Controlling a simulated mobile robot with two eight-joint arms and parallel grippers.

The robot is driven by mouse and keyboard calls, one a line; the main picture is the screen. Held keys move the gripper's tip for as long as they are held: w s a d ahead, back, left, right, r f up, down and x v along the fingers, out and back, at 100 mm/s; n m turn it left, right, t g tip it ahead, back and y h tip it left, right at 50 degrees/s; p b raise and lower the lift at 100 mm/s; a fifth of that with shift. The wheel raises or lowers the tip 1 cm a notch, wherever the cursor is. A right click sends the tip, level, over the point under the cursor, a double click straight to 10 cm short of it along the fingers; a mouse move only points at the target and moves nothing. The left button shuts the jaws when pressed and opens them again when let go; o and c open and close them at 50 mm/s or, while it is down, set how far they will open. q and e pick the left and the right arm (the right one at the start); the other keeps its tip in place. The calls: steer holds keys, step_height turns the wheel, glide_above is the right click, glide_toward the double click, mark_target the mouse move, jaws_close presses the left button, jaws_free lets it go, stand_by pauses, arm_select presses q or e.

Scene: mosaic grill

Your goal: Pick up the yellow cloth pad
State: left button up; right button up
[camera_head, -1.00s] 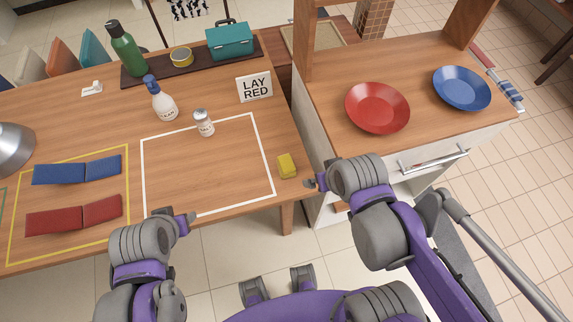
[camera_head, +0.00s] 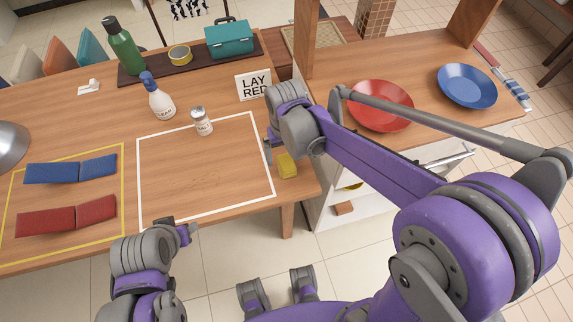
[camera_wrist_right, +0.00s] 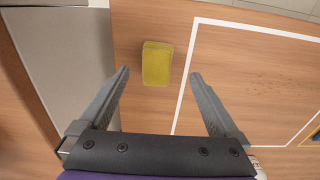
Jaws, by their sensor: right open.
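The yellow cloth pad (camera_head: 287,166) lies on the wooden table near its right edge, just outside the white outlined rectangle. It also shows in the right wrist view (camera_wrist_right: 157,63), ahead of and between the fingers. My right gripper (camera_head: 267,148) is above the table beside the pad and partly hides its left side. In the right wrist view the right gripper (camera_wrist_right: 159,73) is open and empty, with its fingertips apart from the pad. My left gripper (camera_head: 188,231) is low at the front of the table, away from the pad; its jaw opening is not clear.
A white shaker (camera_head: 202,121) and a spray bottle (camera_head: 161,104) stand left of the right gripper. The LAY RED sign (camera_head: 254,86) stands behind it. A wooden counter with a red plate (camera_head: 381,105) and a blue plate (camera_head: 467,86) is at right. The white outlined area is mostly clear.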

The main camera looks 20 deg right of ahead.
mark_target(287, 165)
steer(key=f, duration=0.6)
steer(key=shift+d+f, duration=0.2)
steer(key=shift+d, duration=0.05)
steer(key=shift+c, duration=0.3)
jaws_close()
step_height(287, 165, up, 10)
steer(key=shift+r+p, duration=0.1)
steer(key=shift+p, duration=0.2)
steer(key=c, duration=0.6)
jaws_free()
steer(key=c, duration=0.6)
